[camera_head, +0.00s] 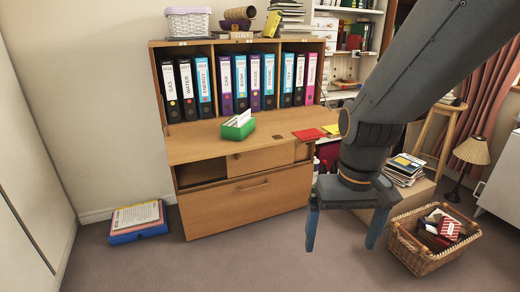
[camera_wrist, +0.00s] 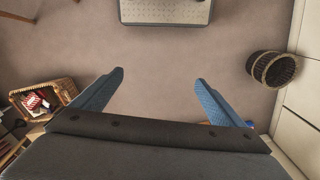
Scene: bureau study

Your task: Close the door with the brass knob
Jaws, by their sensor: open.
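A wooden bureau (camera_head: 243,205) stands against the back wall in the head view. Below its desk top, a wooden front panel (camera_head: 262,159) covers part of a shallow row, and the left part of that row is an open, dark gap (camera_head: 200,172). A larger front with a bar handle lies below. I cannot make out a brass knob or tell which panel is its door. My gripper (camera_head: 341,236) is open and empty, pointing down to the right of the bureau and in front of it. Its two blue fingers (camera_wrist: 160,80) are spread over bare carpet in the wrist view.
A wicker basket (camera_head: 424,262) of items stands on the floor at right, near a lamp (camera_head: 467,160) and stool. A blue box (camera_head: 138,226) lies left of the bureau. A dark round basket (camera_wrist: 272,69) shows in the wrist view. The carpet before the bureau is clear.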

